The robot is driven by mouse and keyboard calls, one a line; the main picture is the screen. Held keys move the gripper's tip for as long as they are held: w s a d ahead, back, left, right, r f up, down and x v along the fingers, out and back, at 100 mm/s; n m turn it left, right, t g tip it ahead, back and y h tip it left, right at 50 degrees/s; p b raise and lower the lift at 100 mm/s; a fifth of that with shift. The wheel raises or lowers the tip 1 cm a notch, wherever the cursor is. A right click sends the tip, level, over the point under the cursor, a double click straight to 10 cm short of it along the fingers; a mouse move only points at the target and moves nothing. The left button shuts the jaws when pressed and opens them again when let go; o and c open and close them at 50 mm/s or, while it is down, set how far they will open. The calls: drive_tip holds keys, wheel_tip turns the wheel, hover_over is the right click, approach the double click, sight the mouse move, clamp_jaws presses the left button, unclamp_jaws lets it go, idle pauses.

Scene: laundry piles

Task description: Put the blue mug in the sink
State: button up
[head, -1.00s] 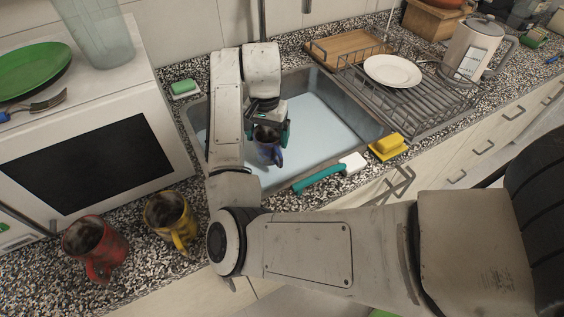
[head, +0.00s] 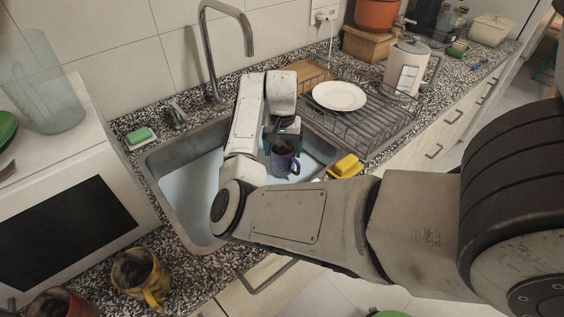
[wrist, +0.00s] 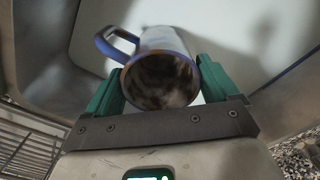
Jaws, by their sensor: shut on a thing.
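The blue mug (head: 284,160) is between the green fingers of my gripper (head: 283,147) over the right part of the sink (head: 172,152). In the wrist view the mug (wrist: 164,45) shows its dark, stained inside, a blue rim and a blue handle at the upper left. The gripper (wrist: 160,92) is shut on the mug, one finger on each side. The pale sink floor (wrist: 225,30) lies behind the mug. I cannot tell whether the mug touches the floor of the sink.
A yellow mug (head: 142,277) and a red mug (head: 60,303) stand on the counter at the lower left. A yellow sponge (head: 346,166) lies at the sink's right edge. A dish rack (head: 375,122) with a white plate (head: 339,95) stands to the right. The faucet (head: 214,50) rises behind the sink.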

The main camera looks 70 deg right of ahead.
sight(282, 165)
wheel_tip(282, 165, down, 3)
drive_tip(key=shift+a+r, duration=0.1)
drive_tip(key=shift+r, duration=0.1)
drive_tip(key=shift+f, duration=2.15)
drive_tip(key=shift+f, duration=0.1)
drive_tip(key=shift+f, duration=0.1)
drive_tip(key=o, duration=1)
drive_tip(key=shift+o, duration=0.2)
drive_tip(key=shift+r, duration=3.95)
